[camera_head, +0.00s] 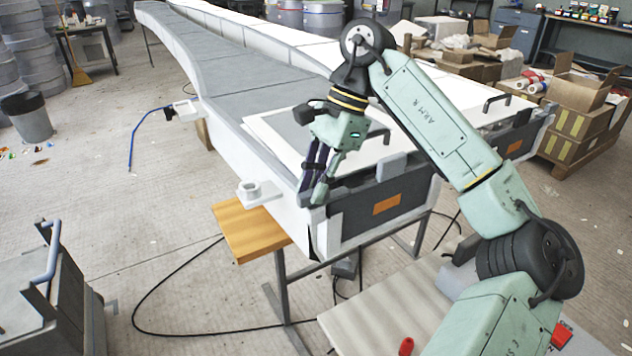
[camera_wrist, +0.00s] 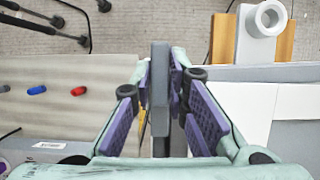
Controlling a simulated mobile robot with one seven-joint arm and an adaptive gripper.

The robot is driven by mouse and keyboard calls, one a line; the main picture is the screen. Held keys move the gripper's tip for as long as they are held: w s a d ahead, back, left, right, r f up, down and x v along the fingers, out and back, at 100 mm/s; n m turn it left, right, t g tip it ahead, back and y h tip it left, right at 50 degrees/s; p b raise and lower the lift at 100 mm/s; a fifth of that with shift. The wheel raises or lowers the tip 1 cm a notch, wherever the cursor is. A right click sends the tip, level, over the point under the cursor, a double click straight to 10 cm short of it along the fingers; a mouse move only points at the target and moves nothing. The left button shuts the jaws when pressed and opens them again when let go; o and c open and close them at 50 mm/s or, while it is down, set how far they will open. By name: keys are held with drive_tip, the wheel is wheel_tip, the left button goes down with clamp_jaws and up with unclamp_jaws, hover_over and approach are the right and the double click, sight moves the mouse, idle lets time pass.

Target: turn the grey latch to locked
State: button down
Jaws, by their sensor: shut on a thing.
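The grey latch (camera_wrist: 160,75) shows in the wrist view as a grey bar standing between the purple-padded fingers of my gripper (camera_wrist: 164,105). In the head view my gripper (camera_head: 314,190) points down at the near left corner of the long mould (camera_head: 270,115), beside the dark end panel (camera_head: 365,212) with its orange label. My gripper is shut on the latch. The fingers and wrist hide part of the latch in the head view, and I cannot tell its lock position from these frames.
A white bracket with a ring (camera_head: 258,192) juts out left of the mould above a wooden block (camera_head: 245,230). A dark handle (camera_head: 372,135) stands on the mould's top plate. A pale bench (camera_head: 375,315) with small coloured items is in front. Cables lie on the floor.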

sight(338, 192)
idle(0.3)
drive_tip(key=c, duration=1.6)
unclamp_jaws()
drive_tip(key=shift+o, duration=0.2)
drive_tip(key=v, duration=1.2)
drive_tip(key=shift+d+f, duration=0.1)
